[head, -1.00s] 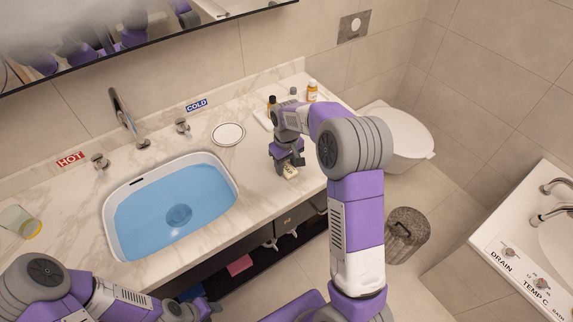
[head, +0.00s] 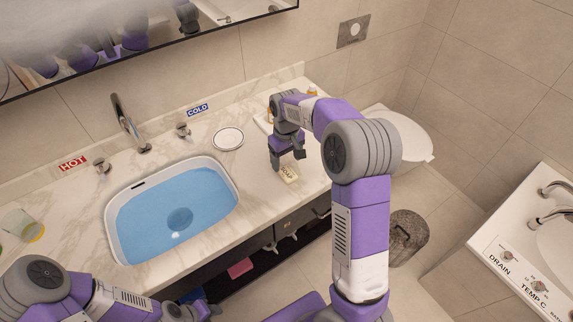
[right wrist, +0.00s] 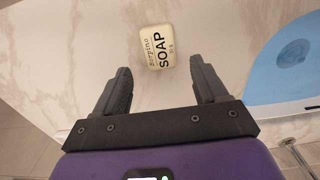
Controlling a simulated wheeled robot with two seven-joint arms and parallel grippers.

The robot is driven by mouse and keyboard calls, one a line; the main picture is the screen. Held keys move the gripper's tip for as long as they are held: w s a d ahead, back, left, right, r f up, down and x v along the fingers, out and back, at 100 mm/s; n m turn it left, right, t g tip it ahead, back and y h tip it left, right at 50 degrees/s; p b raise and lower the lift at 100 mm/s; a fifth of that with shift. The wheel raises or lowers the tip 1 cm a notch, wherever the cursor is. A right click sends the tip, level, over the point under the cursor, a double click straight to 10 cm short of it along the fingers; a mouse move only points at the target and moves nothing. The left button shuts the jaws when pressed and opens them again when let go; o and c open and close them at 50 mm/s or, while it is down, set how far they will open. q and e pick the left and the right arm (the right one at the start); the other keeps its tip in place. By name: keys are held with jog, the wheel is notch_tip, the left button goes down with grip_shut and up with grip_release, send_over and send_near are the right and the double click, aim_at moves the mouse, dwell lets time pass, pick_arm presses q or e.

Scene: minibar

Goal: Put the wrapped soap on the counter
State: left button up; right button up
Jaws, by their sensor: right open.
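The wrapped soap (head: 289,174), a small cream block with dark lettering, lies on the marble counter (head: 258,185) right of the basin, near the front edge. In the right wrist view the soap (right wrist: 158,47) lies beyond the fingertips, between their lines, with its SOAP label up. My right gripper (head: 287,163) is open and empty, just behind and above the soap, apart from it. Its two spread fingers (right wrist: 160,78) show in the right wrist view.
A basin of blue water (head: 172,210) fills the counter's middle. A round white dish (head: 228,138) is behind the soap, and a glass (head: 22,225) is at the far left. A tray with bottles is partly hidden behind my right arm. A bin (head: 408,238) stands on the floor.

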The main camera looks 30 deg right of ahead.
aim_at(286, 172)
notch_tip(286, 172, up, 7)
jog(key=p, duration=0.1)
jog(key=shift+f, duration=0.1)
dwell(0.5)
